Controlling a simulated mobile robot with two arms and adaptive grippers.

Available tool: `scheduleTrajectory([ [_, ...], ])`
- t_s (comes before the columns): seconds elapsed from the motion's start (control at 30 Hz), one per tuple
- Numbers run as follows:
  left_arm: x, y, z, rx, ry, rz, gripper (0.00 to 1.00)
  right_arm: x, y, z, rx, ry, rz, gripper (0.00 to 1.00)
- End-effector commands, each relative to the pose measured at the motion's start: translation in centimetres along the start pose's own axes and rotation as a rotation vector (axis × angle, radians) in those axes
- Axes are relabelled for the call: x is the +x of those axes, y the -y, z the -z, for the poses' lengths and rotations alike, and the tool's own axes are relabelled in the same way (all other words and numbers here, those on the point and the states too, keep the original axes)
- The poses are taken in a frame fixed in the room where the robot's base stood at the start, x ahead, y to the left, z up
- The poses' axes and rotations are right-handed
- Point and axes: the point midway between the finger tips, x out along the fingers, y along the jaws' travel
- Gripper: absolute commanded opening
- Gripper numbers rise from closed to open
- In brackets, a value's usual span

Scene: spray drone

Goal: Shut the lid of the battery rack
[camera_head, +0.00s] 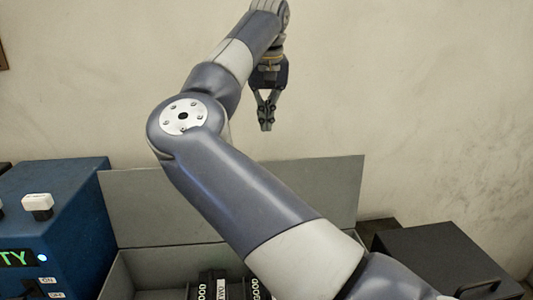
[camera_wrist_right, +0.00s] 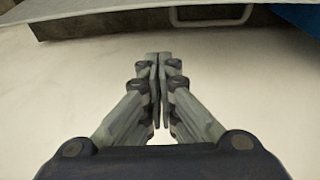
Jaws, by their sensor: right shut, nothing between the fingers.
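The battery rack (camera_head: 120,280) is a grey box at the bottom of the head view, with dark batteries (camera_head: 222,285) carrying white lettering inside. Its flat grey lid (camera_head: 140,205) stands open, raised at the back of the box. My right arm crosses in front of the lid and hides part of it and the rack. My right gripper (camera_head: 266,125) is shut and empty, pointing down, above the lid's top edge near the wall. In the wrist view the right gripper (camera_wrist_right: 158,60) has its fingers together with nothing between them. My left gripper is not in view.
A blue unit (camera_head: 60,210) with a lit display and white knobs stands left of the rack. A dark box (camera_head: 440,255) with a handle stands to the right. A pale wall (camera_head: 430,90) is behind. The wrist view shows a metal loop (camera_wrist_right: 210,22) at the top.

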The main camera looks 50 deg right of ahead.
Motion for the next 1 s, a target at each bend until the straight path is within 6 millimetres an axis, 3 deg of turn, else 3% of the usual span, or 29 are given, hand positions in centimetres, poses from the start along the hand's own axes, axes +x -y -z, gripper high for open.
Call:
scheduleTrajectory([
  [0.4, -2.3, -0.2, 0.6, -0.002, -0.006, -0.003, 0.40, 8.7, 0.0, -0.1, 0.001, 0.007, -0.002, 0.00],
  [0.7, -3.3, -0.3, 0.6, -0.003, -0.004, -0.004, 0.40, 7.3, 0.0, -3.0, 0.000, 0.001, -0.001, 0.00],
  [1.0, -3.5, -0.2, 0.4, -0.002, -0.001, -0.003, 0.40, 7.2, 0.0, -3.9, -0.001, 0.001, 0.000, 0.00],
])
